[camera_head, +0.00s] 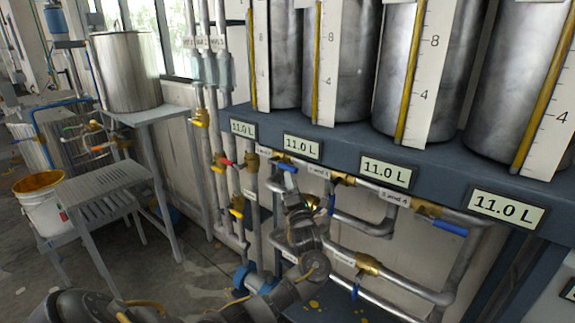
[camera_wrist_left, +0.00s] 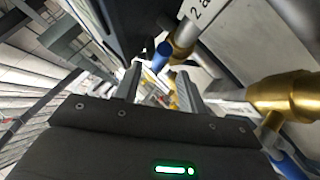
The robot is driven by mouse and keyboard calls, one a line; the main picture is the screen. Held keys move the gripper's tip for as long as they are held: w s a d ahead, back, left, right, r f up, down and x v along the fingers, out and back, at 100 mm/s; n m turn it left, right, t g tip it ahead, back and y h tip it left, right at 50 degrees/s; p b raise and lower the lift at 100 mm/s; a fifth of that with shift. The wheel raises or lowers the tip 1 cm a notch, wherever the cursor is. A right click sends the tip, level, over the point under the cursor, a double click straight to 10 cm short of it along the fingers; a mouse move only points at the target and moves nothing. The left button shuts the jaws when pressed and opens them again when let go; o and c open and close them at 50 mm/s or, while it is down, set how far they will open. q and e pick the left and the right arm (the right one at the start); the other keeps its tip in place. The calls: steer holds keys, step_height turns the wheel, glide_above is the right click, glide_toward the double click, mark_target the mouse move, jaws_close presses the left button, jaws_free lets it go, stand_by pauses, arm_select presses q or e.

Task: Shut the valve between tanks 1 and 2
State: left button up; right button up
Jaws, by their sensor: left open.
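Several upright steel tanks with yellow level tubes stand in a row in the head view, above a blue-grey beam. The valve between the leftmost two tanks (camera_head: 278,158) is brass with a short blue handle (camera_head: 288,169), which appears to lie roughly along the pipe. My left gripper (camera_head: 298,203) is open just below and in front of this valve. In the left wrist view, its jaws (camera_wrist_left: 161,88) are apart, and a blue handle (camera_wrist_left: 161,57) shows beyond the gap between them. Contact is not visible. My right gripper is not in view.
Further right are another brass valve (camera_head: 343,180) and one with a blue handle (camera_head: 450,228). Lower pipes and a brass fitting (camera_head: 368,264) crowd around the gripper. A large brass fitting (camera_wrist_left: 285,96) is close at right in the wrist view. A white bucket (camera_head: 42,200) stands left.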

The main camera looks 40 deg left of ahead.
mark_target(288, 168)
arm_select(q)
steer(key=p+x, duration=0.2)
steer(key=x, duration=0.4)
steer(key=shift+w+a, duration=0.1)
steer(key=shift+a, duration=0.1)
steer(key=shift+c, duration=1.1)
jaws_close()
